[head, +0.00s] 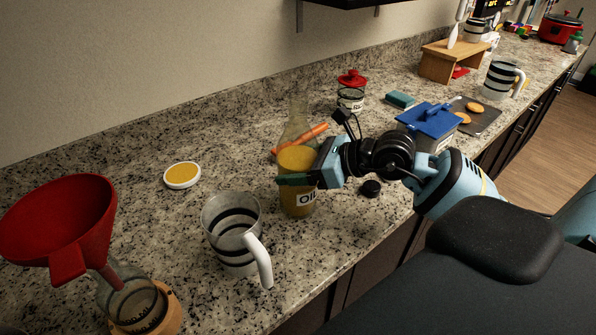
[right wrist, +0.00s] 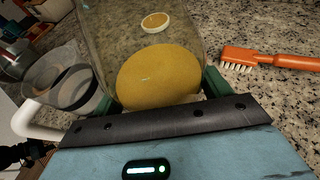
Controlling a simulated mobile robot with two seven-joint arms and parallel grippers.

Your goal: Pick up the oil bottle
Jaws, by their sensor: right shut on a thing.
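The oil bottle (head: 297,163) is clear glass with yellow oil and an "OIL" label, upright at the middle of the counter in the head view. My right gripper (head: 296,180) reaches it from the right and is shut around its body, with a green finger across its near side. In the right wrist view the bottle (right wrist: 155,75) fills the space between the green fingers (right wrist: 158,93). I cannot tell whether its base touches the counter. My left gripper is not in view.
A striped jug (head: 231,235) stands close left of the bottle. A red funnel (head: 62,225) sits in a glass vessel at far left. An orange brush (head: 305,137) lies behind the bottle, and a round yellow-topped lid (head: 182,175) lies back left. A blue-lidded container (head: 428,122) stands right.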

